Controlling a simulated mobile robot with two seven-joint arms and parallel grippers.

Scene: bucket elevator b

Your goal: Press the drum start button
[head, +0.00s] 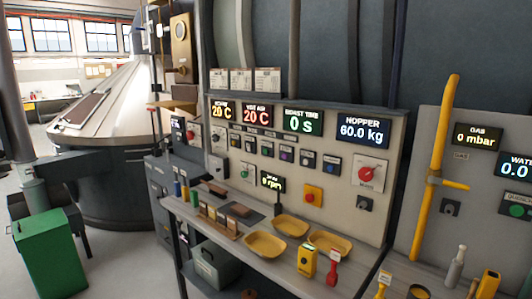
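The control panel (345,145) stands upright behind a shelf, with lit displays and several buttons. Its small display (271,181) reads 0 rpm. A small green button (245,173) sits just left of that display; its label is too small to read, so I cannot confirm it is the drum start button. A row of small coloured buttons (286,154) runs above, also with unreadable labels. A red button on a yellow plate (313,195) is right of the rpm display. Neither of my grippers shows in the head view.
The shelf (225,237) below the panel holds yellow trays (265,245), a yellow device (307,261) and a red-handled item (332,267). A yellow pipe (437,150) stands at the right. A green bin (50,247) stands on the floor at the left.

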